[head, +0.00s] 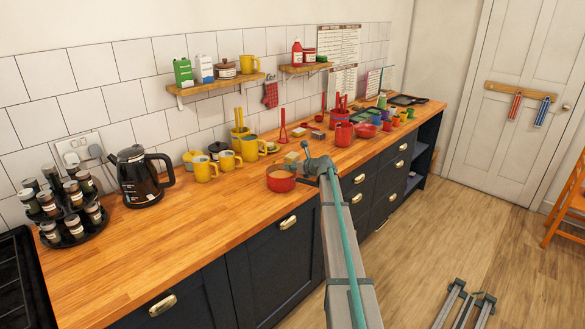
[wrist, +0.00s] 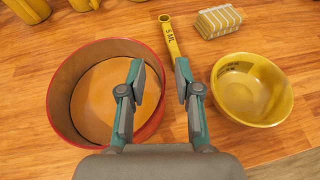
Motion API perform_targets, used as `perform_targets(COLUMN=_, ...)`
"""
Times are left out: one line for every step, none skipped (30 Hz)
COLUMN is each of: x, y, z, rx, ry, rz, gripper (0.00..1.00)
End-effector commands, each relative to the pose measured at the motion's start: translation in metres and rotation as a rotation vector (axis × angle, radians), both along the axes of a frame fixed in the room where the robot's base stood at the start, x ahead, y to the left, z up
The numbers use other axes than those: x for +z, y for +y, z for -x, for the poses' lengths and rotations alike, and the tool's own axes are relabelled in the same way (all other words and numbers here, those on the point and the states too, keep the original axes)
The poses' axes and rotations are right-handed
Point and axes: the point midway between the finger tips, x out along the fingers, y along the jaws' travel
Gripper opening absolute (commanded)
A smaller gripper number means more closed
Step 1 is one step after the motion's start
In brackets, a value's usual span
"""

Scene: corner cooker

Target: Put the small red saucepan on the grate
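The small red saucepan (head: 281,182) stands upright on the wooden counter, with a tan inside. It fills the left of the wrist view (wrist: 62,100). My gripper (head: 314,165) is at its right side. In the wrist view my gripper (wrist: 159,72) is open, its left finger over the pan's inside and its right finger outside the right rim, so the rim lies between them. I cannot tell whether either finger touches it. The pan's handle is not clearly visible. A black cooker top (head: 18,275), apparently with the grate, shows at the far left edge, partly cut off.
A yellow bowl (wrist: 252,90), a yellow 5 ML measuring spoon (wrist: 170,38) and a striped block (wrist: 218,21) are close to the gripper. Yellow mugs (head: 205,168), a kettle (head: 140,178) and a spice rack (head: 72,212) stand leftward. The counter's front strip is clear.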

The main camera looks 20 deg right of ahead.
Motion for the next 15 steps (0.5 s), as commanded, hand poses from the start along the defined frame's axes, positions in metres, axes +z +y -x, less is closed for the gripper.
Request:
perform_targets(x=0.001, y=-0.001, z=0.008, rx=-0.001, ry=-0.001, rz=0.0, gripper=0.33)
perform_targets(x=0.003, y=-0.001, z=0.012, rx=-0.001, ry=-0.001, rz=0.0, gripper=0.33)
perform_targets(x=0.005, y=-0.002, z=0.018, rx=-0.001, ry=-0.001, rz=0.001, gripper=0.33)
perform_targets(x=0.006, y=-0.003, z=0.023, rx=-0.001, ry=0.0, rz=0.0, gripper=0.33)
perform_targets(x=0.008, y=-0.004, z=0.029, rx=-0.001, ry=0.0, rz=0.0, gripper=0.33)
perform_targets(x=0.011, y=-0.006, z=0.036, rx=-0.002, ry=-0.001, rz=0.001, gripper=0.33)
perform_targets(x=0.014, y=-0.007, z=0.042, rx=-0.002, ry=-0.001, rz=0.001, gripper=0.33)
perform_targets(x=0.016, y=-0.008, z=0.047, rx=-0.002, ry=-0.001, rz=0.001, gripper=0.33)
perform_targets(x=0.019, y=-0.009, z=0.055, rx=-0.001, ry=-0.001, rz=0.0, gripper=0.33)
perform_targets(x=0.022, y=-0.01, z=0.06, rx=-0.001, ry=-0.001, rz=0.0, gripper=0.33)
perform_targets(x=0.024, y=-0.011, z=0.065, rx=-0.002, ry=-0.001, rz=0.001, gripper=0.33)
perform_targets(x=0.026, y=-0.013, z=0.071, rx=-0.002, ry=-0.001, rz=0.0, gripper=0.33)
perform_targets(x=0.028, y=-0.014, z=0.076, rx=-0.001, ry=-0.001, rz=-0.001, gripper=0.33)
perform_targets(x=0.03, y=-0.015, z=0.08, rx=-0.001, ry=-0.001, rz=-0.001, gripper=0.33)
perform_targets(x=0.033, y=-0.016, z=0.085, rx=-0.001, ry=-0.001, rz=-0.001, gripper=0.33)
